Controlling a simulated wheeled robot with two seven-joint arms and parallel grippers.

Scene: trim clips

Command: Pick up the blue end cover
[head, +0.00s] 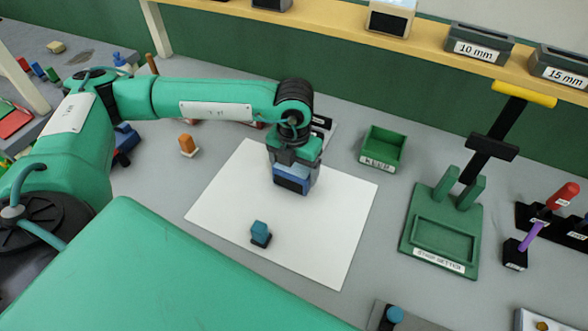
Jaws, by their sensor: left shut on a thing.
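My left gripper (292,160) reaches in from the left and points down over the white mat (335,215). It is shut on the blue end cover (291,180), a blue block with a dark front face. The gripper covers the top of the cover. From this angle I cannot tell whether the cover touches the mat or hangs just above it. A smaller teal-blue piece on a dark base (261,233) stands on the mat nearer to me, apart from the gripper. My right gripper is not in view.
A green open bin (383,148) stands right of the mat, with a green stand (440,235) farther right. A small orange piece (187,145) sits left of the mat. A wooden shelf (350,32) with labelled boxes runs along the back. The mat's right half is clear.

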